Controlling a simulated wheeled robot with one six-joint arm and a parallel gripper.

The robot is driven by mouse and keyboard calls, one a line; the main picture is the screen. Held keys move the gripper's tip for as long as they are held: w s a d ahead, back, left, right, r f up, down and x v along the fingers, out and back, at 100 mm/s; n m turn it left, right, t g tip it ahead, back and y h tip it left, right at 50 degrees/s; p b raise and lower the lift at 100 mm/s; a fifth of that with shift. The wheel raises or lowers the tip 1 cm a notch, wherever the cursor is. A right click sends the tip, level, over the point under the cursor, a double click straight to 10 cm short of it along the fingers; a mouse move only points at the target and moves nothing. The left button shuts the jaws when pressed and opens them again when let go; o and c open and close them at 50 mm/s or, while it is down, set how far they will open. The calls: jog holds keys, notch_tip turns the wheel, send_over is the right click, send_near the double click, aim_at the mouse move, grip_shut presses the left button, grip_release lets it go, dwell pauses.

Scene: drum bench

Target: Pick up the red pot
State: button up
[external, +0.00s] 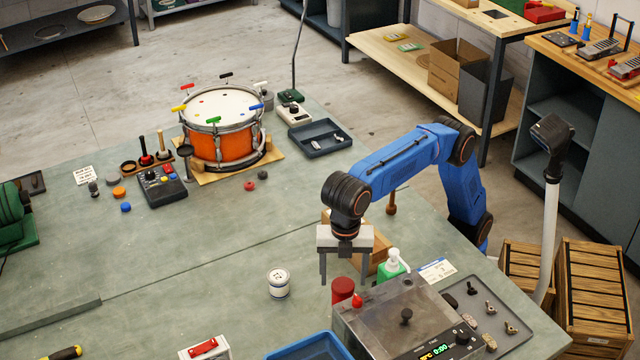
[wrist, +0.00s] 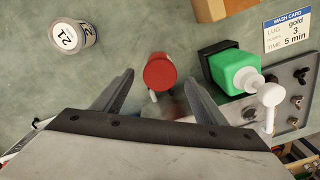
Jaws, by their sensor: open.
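The red pot (external: 343,290) is a small red cylinder standing on the green bench, just left of the grey metal box in the external view. In the wrist view the red pot (wrist: 160,71) shows its round top, ahead of and between the two fingers. My gripper (external: 345,283) points down above the bench, close to the pot. In the wrist view my gripper (wrist: 158,92) has its fingers wide apart with nothing between their tips. Part of the pot's lower side is hidden by the box in the external view.
The grey metal box (external: 405,322) with a lit display is in front. An orange drum (external: 222,148) stands farther back. The bench's middle is clear.

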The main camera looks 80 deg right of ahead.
aim_at(343, 284)
jog(key=shift+f, duration=2.4)
jog(key=c, duration=1.2)
